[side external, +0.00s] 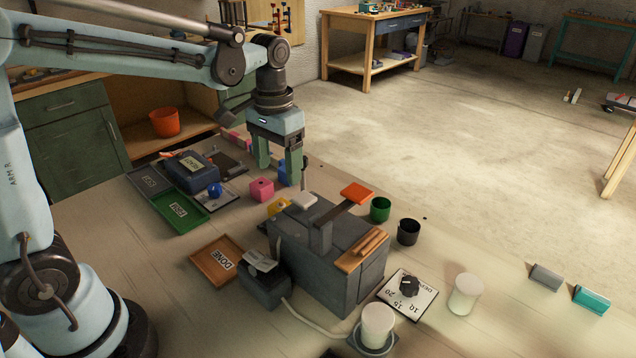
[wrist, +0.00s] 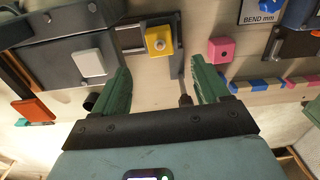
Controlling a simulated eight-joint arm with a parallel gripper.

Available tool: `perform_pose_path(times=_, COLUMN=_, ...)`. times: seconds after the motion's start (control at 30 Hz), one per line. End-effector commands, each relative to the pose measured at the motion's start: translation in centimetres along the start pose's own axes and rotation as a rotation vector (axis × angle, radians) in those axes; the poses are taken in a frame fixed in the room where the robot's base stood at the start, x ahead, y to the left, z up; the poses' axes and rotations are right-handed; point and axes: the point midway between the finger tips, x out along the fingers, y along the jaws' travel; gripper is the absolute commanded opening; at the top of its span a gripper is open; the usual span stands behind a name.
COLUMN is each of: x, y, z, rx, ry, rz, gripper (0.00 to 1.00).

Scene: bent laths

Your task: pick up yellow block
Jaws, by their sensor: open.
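The yellow block (side external: 278,207) sits just behind the grey machine in the side view, its lower part partly hidden by the machine's edge. In the wrist view the yellow block (wrist: 157,41) lies ahead of the fingertips, roughly centred between them, with a small round feature on its top. My gripper (side external: 279,172) hangs above the bench with its green fingers pointing down, behind the block in the side view. In the wrist view my gripper (wrist: 161,66) has its fingers wide apart with nothing between them.
The grey machine (side external: 340,283) with an orange pad (side external: 356,193) and a white pad (side external: 302,199) stands close to the block. A pink block (side external: 262,189) is nearby, and a pink and blue strip (wrist: 262,84) shows too. Green (side external: 380,209) and black (side external: 408,232) cups stand to the right.

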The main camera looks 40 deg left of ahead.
Motion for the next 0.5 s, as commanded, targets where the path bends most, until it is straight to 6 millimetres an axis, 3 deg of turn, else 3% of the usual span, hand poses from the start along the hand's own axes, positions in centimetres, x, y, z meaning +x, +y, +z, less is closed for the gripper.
perform_pose_path(times=0.3, x=4.3, y=0.0, z=0.0, rx=0.001, ry=0.002, rz=0.000, gripper=0.74)
perform_pose_path(times=0.5, x=5.3, y=0.0, z=0.0, rx=0.001, ry=0.003, rz=0.000, gripper=0.74)
